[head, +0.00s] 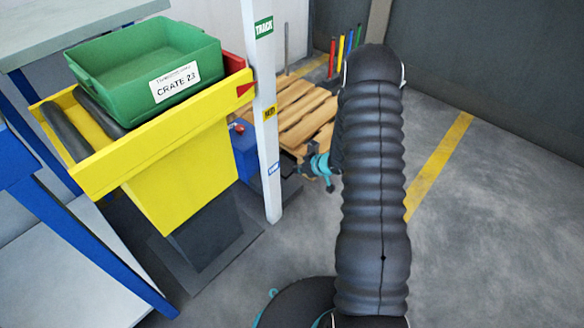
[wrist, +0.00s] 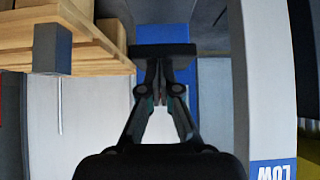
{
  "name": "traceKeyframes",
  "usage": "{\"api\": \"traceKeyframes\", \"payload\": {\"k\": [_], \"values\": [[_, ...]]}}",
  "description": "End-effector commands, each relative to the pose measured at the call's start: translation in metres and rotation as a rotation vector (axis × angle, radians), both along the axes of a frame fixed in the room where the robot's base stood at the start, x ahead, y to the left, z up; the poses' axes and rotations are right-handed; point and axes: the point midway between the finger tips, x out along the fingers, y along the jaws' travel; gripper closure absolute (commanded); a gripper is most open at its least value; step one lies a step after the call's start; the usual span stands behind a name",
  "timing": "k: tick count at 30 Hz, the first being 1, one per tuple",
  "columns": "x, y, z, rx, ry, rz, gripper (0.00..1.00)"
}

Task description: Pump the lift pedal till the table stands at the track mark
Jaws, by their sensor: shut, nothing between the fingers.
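The yellow lift table (head: 150,165) stands left of a white post (head: 268,150) in the head view. The post carries a green TRACK mark (head: 264,27), a yellow MID mark (head: 270,113) and a blue LOW mark (head: 273,168). A red pointer (head: 244,90) on the table's side sits below TRACK and a little above MID. My gripper (wrist: 164,50) is shut and empty in the wrist view, in front of a blue surface (wrist: 164,22). The LOW mark (wrist: 273,171) appears upside down there. I cannot make out the lift pedal or whether my gripper touches anything.
A green crate (head: 150,75) labelled CRATE 23 rests on the table's rollers. A blue box (head: 245,150) stands behind the post. A wooden pallet (head: 305,105) lies beyond. A blue-legged bench (head: 85,250) is at left. The floor at right is clear.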

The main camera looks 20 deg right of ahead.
Motion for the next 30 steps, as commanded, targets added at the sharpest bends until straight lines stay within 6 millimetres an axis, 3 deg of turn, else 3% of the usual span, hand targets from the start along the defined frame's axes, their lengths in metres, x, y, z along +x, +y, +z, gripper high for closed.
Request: {"api": "traceKeyframes", "payload": {"k": [6,12,30], "values": [[-0.03,-0.02,0.022,0.0,-0.003,-0.001,1.0],[-0.044,-0.029,0.031,0.0,-0.004,-0.001,1.0],[-0.047,-0.03,0.033,0.0,-0.005,0.001,1.0]]}}
